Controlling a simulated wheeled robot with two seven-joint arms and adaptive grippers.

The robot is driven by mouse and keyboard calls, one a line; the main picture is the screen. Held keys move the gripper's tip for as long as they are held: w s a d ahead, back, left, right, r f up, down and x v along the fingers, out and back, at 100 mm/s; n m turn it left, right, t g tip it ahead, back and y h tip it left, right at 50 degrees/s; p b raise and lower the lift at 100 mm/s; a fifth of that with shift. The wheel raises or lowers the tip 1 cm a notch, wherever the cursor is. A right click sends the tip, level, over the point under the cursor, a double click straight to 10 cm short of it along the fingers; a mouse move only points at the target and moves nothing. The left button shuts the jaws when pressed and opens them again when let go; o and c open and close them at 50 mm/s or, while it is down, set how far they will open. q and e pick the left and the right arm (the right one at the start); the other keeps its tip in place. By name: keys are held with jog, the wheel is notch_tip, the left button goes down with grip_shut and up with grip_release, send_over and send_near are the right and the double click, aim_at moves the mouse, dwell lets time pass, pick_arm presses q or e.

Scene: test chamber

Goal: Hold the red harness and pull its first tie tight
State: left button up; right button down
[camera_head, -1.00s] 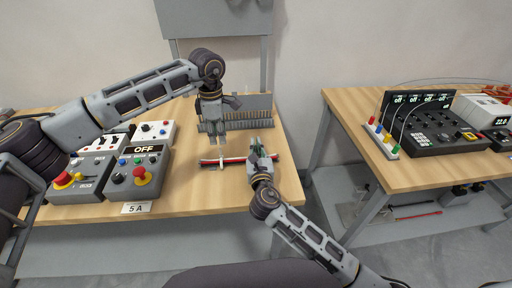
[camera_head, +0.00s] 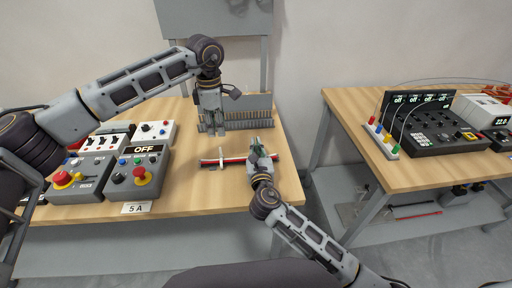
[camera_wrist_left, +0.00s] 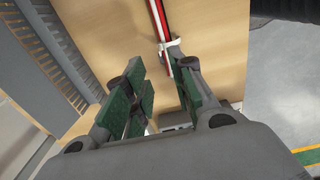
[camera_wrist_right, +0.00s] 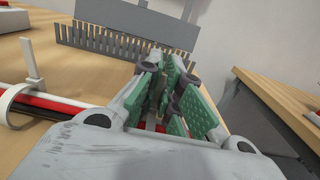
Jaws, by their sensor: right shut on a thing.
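My left gripper (camera_head: 217,133) points down, open and empty, above the table behind the tie. In the left wrist view the tie (camera_wrist_left: 171,45) shows beside one finger, apart from the pads as far as I can tell.
A grey comb-like rack (camera_head: 245,115) stands behind the grippers. Control boxes with red knobs (camera_head: 139,175) and an "OFF" display fill the table's left side. A second table (camera_head: 400,172) with instruments stands at right, across a gap. Bare wood lies in front of the harness.

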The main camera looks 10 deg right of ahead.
aim_at(220, 149)
pick_arm(q)
jog(key=shift+f, duration=0.1)
jog(key=shift+f, duration=0.9)
jog(key=shift+f, duration=0.1)
jog(key=shift+f, duration=4.25)
grip_shut()
